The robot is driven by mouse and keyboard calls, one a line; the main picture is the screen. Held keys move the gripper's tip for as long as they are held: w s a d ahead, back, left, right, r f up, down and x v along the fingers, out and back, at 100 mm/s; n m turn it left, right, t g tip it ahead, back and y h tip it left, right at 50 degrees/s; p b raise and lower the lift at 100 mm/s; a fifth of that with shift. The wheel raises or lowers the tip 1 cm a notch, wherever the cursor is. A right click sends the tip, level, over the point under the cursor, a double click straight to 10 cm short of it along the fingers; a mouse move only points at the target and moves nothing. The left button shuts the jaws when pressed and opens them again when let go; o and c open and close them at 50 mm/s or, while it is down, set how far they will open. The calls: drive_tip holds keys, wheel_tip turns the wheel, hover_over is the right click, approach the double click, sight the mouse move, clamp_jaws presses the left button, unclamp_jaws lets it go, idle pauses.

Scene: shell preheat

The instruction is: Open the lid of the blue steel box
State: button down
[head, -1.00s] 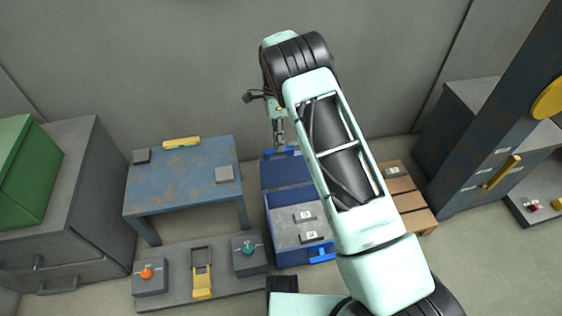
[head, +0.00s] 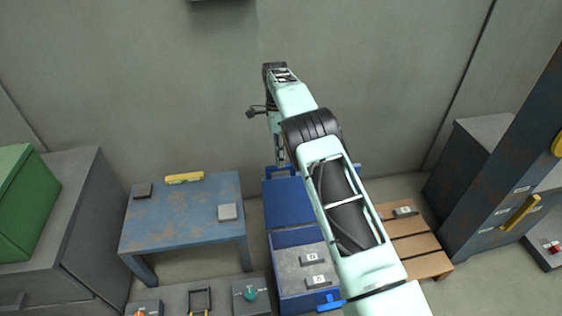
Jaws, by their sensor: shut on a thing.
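The blue steel box (head: 284,238) stands on the floor right of the blue table, its lid (head: 290,208) open at the back edge. The exact lid angle is hard to judge from above. Inside the box, two grey blocks with white labels (head: 312,258) (head: 322,281) lie on a grey floor. A blue latch (head: 331,304) shows at the front. My gripper (head: 281,164) is at the lid's far edge, shut on the blue lid handle (head: 285,170). The fingertips are small and partly hidden. My arm covers the right side of the box and lid.
A worn blue table (head: 185,222) stands left, with a yellow level (head: 184,178) and two grey blocks. A panel with controls (head: 180,297) is at the front left. The wall is close behind.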

drive_tip(key=x, duration=0.3)
drive_tip(key=shift+s+a+f, duration=0.1)
drive_tip(key=shift+a+f, duration=0.15)
drive_tip(key=shift+f, duration=0.05)
drive_tip(key=shift+g, duration=0.3)
drive_tip(key=c, duration=2.2)
unclamp_jaws()
drive_tip(key=shift+c, duration=0.2)
drive_tip(key=shift+o, duration=1.3)
drive_tip(key=shift+a+f, duration=0.1)
drive_tip(key=shift+f, duration=0.3)
drive_tip(key=shift+o, duration=0.2)
drive_tip(key=shift+w, duration=0.2)
drive_tip(key=shift+w+r, duration=0.1)
drive_tip(key=shift+r, duration=0.45)
wheel_tip(320, 180, up, 9)
drive_tip(key=shift+r, duration=0.2)
